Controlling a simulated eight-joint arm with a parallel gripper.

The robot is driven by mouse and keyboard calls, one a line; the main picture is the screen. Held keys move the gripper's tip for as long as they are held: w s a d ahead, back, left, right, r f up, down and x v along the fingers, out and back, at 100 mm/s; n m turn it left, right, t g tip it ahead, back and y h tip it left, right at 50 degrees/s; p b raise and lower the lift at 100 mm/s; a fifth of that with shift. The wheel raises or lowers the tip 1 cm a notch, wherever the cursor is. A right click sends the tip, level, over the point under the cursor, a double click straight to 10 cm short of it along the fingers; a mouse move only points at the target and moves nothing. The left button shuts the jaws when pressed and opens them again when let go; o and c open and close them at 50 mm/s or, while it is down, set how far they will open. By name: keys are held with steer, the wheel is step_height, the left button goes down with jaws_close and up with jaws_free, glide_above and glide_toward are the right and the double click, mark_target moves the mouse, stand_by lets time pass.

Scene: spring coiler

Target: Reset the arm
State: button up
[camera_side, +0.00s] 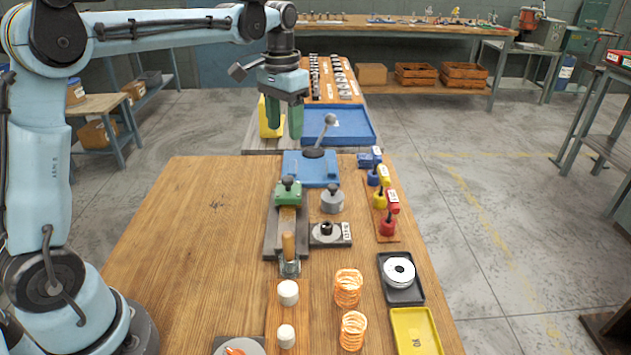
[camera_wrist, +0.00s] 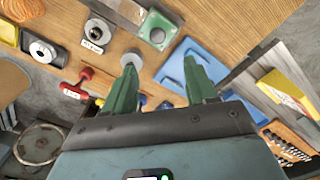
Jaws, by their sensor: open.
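My gripper (camera_side: 283,118) hangs from my arm above the far end of the wooden bench, fingers pointing down. Its two green fingers are spread apart with nothing between them, and they also show in the wrist view (camera_wrist: 160,92). The green clamp block (camera_side: 288,194) sits on a grey rail nearer the camera, clear of the fingers. It also shows in the wrist view (camera_wrist: 157,35).
Two orange coil springs (camera_side: 348,287), white cylinders (camera_side: 288,292), a yellow tray (camera_side: 416,332) and a black tray with a silver ring (camera_side: 399,271) are at the near end. Red, yellow and blue tagged pieces (camera_side: 388,222) line the right edge. The bench's left side is clear.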

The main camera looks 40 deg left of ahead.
stand_by(0.3)
steer(key=s+d+f+t, duration=0.2)
steer(key=s+d+t, duration=0.1)
steer(key=s, duration=0.5)
steer(key=s+d+f+t, duration=0.2)
steer(key=s+d+t, duration=0.2)
steer(key=s, duration=0.4)
steer(key=shift+d+f, duration=0.2)
